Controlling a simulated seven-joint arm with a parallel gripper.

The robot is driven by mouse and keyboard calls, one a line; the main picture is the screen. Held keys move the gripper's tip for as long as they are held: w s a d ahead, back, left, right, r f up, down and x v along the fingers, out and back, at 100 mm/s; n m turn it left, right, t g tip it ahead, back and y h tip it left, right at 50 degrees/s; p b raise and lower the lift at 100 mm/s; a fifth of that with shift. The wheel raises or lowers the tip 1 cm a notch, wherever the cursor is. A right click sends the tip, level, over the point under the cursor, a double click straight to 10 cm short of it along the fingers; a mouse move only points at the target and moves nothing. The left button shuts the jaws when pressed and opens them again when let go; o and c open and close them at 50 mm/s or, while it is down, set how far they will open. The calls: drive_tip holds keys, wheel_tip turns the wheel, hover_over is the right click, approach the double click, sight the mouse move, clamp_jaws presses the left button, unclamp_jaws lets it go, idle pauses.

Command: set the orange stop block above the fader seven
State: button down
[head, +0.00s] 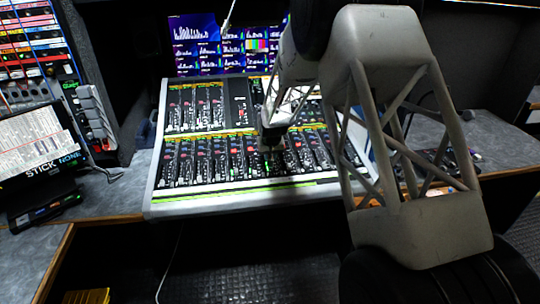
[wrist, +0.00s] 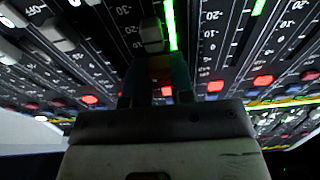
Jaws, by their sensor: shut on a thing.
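My gripper (head: 271,148) is low over the middle of the mixing console (head: 230,188) in the head view. In the wrist view my gripper (wrist: 157,80) is shut on the orange stop block (wrist: 161,70), a dim orange-brown patch between the fingers, mostly hidden. A grey fader cap (wrist: 151,36) stands in its slot just beyond the fingertips, beside a lit green meter strip (wrist: 169,25). I cannot tell from the markings whether this is fader seven, nor whether the block touches the panel. The block is too small to make out in the head view.
Other fader caps (wrist: 57,35) stand to the left in the wrist view. Lit red buttons (wrist: 215,86) line the strips. Monitors (head: 222,43) rise behind the console. A box labelled "STICK NONE" (head: 50,170) and a patch rack (head: 38,45) are at the left.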

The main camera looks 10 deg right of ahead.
drive_tip(key=shift+f, duration=0.4)
drive_tip(key=c, duration=0.9)
unclamp_jaws()
drive_tip(key=shift+r, duration=0.1)
drive_tip(key=shift+v, duration=3.8)
